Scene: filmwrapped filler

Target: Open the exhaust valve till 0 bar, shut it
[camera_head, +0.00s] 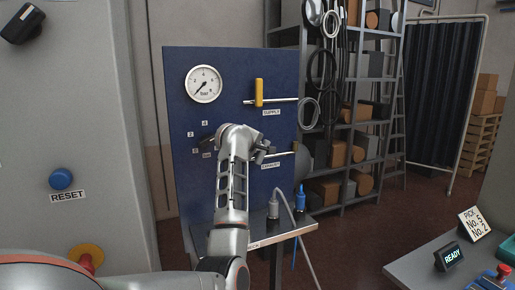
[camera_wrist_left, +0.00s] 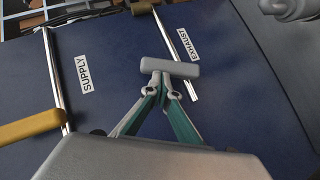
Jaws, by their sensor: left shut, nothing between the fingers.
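The pressure gauge (camera_head: 204,84) is at the panel's upper left. Its needle points to the lower left, near the low end; the exact reading is too small to tell. The EXHAUST pipe (camera_head: 283,155) runs across the lower right of the blue panel (camera_head: 225,60) and shows in the wrist view (camera_wrist_left: 176,45). No exhaust valve handle can be made out; my gripper may hide it. My left gripper (camera_head: 264,152) is shut and empty before the panel, by the EXHAUST label (camera_wrist_left: 194,43). In the wrist view, its closed tips (camera_wrist_left: 170,68) overlap the exhaust pipe; contact cannot be told.
The yellow SUPPLY handle (camera_head: 259,92) stands upright above, across its pipe. A hose coil (camera_head: 309,112) hangs to the right. A small shelf (camera_head: 265,238) below holds a grey (camera_head: 273,205) and a blue fitting (camera_head: 300,198). A grey cabinet with a RESET button (camera_head: 61,179) stands left.

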